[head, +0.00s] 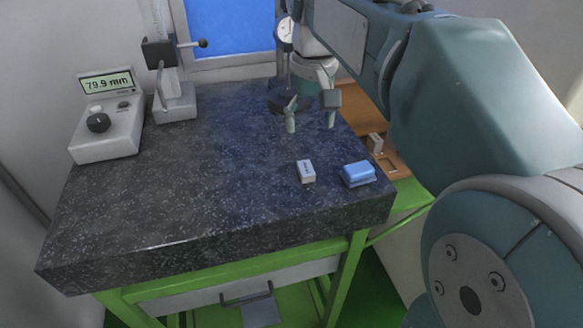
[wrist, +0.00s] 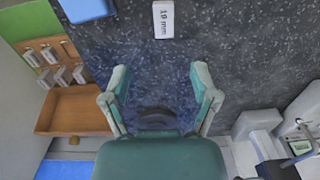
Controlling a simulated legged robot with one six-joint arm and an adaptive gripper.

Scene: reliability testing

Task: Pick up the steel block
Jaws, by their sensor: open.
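The steel block (head: 306,171) is a small pale grey block lying on the dark speckled granite table, left of a blue block. My gripper (head: 311,127) is open and empty above the table, behind the block in the head view. In the wrist view the fingers of my gripper (wrist: 160,84) are spread wide, with bare granite between them and the block beyond their tips.
The blue block (head: 358,174) lies close to the steel block's right. A digital readout (head: 105,130) and a stand (head: 175,103) are at the left. A dial gauge stand (head: 284,98) is behind my gripper. A wooden tray (wrist: 75,110) holds several small blocks. The table's left-middle is clear.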

